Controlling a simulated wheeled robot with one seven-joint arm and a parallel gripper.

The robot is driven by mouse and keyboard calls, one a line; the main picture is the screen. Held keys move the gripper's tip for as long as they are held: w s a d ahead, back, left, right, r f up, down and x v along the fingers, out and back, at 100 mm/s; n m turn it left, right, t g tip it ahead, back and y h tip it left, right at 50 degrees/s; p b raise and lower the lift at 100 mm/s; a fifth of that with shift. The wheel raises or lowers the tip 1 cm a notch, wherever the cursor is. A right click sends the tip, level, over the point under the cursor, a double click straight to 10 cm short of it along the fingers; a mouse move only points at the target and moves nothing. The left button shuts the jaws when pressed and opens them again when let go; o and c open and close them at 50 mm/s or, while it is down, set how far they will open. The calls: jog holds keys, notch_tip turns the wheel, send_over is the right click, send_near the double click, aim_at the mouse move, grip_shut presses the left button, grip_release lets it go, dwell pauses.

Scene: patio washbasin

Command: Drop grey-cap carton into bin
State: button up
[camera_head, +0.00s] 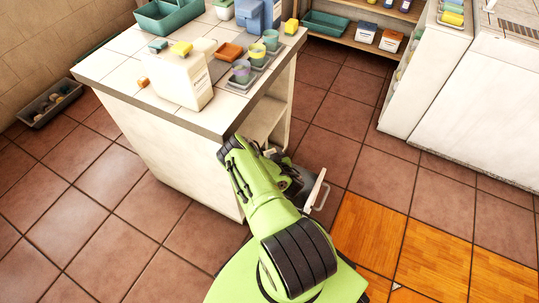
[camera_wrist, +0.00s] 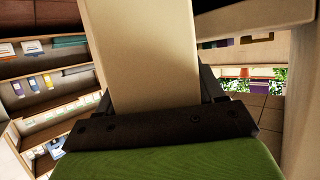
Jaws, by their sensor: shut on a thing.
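In the wrist view my gripper (camera_wrist: 150,98) is shut on a plain cream block-shaped thing (camera_wrist: 142,45), which fits a carton. Its far end runs out of the top of the picture and no cap shows, so I cannot tell its cap colour. In the head view my green arm hangs beside the right side of the counter and hides the gripper and most of what it holds. A grey thing with a white edge and a handle-like loop (camera_head: 322,194) shows just right of my arm, low by the floor. I cannot tell whether it is the bin.
A dark tray (camera_head: 50,103) lies on the floor at left. White cabinets (camera_head: 460,90) stand at right. Floor between is clear.

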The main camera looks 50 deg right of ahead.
jog(key=o, duration=1.4)
jog(key=shift+r, duration=0.15)
jog(key=shift+c, duration=0.2)
jog(key=p+v, duration=1)
jog(key=v, duration=0.5)
jog(key=shift+s+a, duration=0.2)
jog(key=shift+s, duration=0.15)
